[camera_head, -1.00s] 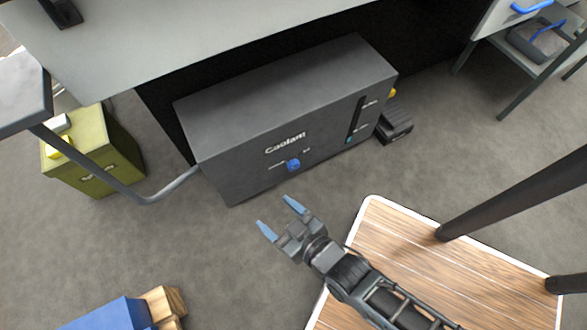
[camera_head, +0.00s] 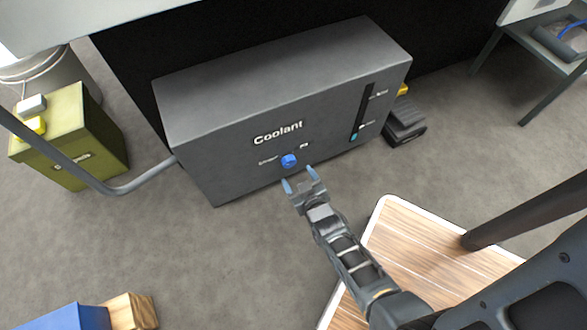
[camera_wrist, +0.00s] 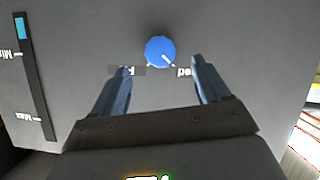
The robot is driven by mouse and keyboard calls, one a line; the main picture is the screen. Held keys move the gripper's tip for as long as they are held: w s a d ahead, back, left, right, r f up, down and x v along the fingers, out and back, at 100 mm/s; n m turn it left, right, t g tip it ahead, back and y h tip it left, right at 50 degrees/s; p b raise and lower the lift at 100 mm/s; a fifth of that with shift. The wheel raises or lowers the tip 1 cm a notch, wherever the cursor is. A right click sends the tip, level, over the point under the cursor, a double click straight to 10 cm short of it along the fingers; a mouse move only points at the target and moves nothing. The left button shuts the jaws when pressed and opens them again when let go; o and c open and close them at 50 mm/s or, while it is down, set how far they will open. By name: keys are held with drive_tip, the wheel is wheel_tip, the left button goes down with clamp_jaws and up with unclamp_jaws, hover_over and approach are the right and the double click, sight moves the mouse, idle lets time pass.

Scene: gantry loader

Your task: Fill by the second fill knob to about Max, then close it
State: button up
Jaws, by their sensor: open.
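A dark grey box marked "Coolant" (camera_head: 240,140) has one blue knob (camera_head: 289,160) low on its front, between two small labels. In the wrist view the knob (camera_wrist: 160,52) has a white pointer toward the label ending in "ed". A vertical gauge (camera_head: 361,112) is on the box's right part. In the wrist view the gauge (camera_wrist: 33,85) appears upside down; its cyan level stops short of the Min mark, well away from Max. My gripper (camera_head: 299,179) is open and empty just in front of the knob, fingertips either side of it in the wrist view, apparently not touching it.
A bent grey pipe (camera_head: 130,187) meets the box's left side. An olive container (camera_head: 70,140) stands to the left. A dark pedal-like object (camera_head: 404,122) lies right of the box. A wooden-topped table (camera_head: 420,250) is at the lower right.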

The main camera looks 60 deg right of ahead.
sight(290, 165)
drive_tip(key=b+x, duration=0.2)
drive_tip(key=x, duration=0.4)
drive_tip(key=shift+w+d+f+b, duration=0.1)
drive_tip(key=shift+w+b, duration=0.05)
drive_tip(key=shift+b, duration=0.15)
drive_tip(key=shift+c, duration=0.3)
drive_tip(key=c, duration=1)
